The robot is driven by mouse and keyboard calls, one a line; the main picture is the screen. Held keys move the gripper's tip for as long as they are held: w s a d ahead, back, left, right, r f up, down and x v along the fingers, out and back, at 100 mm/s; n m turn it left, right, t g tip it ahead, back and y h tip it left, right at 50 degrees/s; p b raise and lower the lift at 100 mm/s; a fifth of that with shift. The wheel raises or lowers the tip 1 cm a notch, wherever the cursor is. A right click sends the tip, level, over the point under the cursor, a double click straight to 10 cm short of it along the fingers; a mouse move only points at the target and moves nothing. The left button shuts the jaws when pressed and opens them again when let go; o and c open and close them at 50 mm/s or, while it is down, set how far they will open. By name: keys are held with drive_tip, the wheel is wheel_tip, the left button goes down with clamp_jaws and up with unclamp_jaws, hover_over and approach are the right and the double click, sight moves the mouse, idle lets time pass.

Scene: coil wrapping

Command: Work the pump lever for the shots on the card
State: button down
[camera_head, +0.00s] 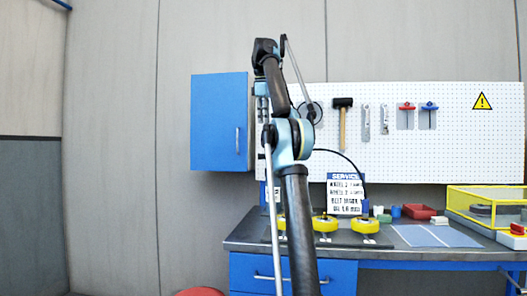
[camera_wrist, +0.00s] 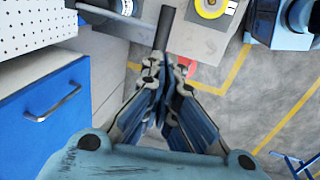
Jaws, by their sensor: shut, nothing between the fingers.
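The service card (camera_head: 346,196) stands at the back of the bench; its heading reads "SERVICE", but the shot lines are too small to read surely. A dark upright rod (camera_wrist: 165,28), possibly the pump lever, shows just beyond my gripper (camera_wrist: 162,85) in the wrist view. The fingers are together with nothing between them; I cannot tell whether they touch the rod. In the head view my arm rises in front of the bench and hides part of it, and the pump is not clearly seen. Yellow wheels (camera_head: 325,223) sit on a dark mat; one also shows in the wrist view (camera_wrist: 212,8).
A black hose runs from the pegboard (camera_head: 385,150) to a blue-ended nozzle (camera_head: 365,206). A blue wall cabinet (camera_head: 219,122) hangs left. A yellow-framed case (camera_head: 487,193) and a red bin (camera_head: 419,211) stand on the right. Blue drawers (camera_head: 335,278) are below.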

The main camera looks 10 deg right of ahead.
sight(264, 155)
drive_tip(key=shift+w+d+f, duration=0.15)
drive_tip(key=shift+w+f, duration=0.25)
drive_tip(key=shift+f, duration=1.75)
drive_tip(key=shift+w+d+f, duration=0.1)
drive_tip(key=shift+w+f, duration=0.25)
drive_tip(key=shift+f, duration=1.85)
drive_tip(key=shift+w+d+f, duration=0.15)
drive_tip(key=shift+w+f, duration=0.25)
drive_tip(key=shift+f, duration=1.75)
drive_tip(key=shift+s+a+f+t, duration=0.1)
drive_tip(key=shift+s+f+t, duration=0.15)
drive_tip(key=shift+f, duration=0.35)
drive_tip(key=shift+s+f+t, duration=0.1)
drive_tip(key=shift+f+t, duration=0.25)
drive_tip(key=shift+f, duration=0.25)
wheel_tip(264, 155, down, 7)
drive_tip(key=s+t+h, duration=0.1)
drive_tip(key=t, duration=0.1)
drive_tip(key=shift+s+a+r+t, duration=0.15)
drive_tip(key=shift+s+r+t, duration=0.05)
drive_tip(key=shift+t, duration=0.2)
drive_tip(key=shift+r, duration=0.1)
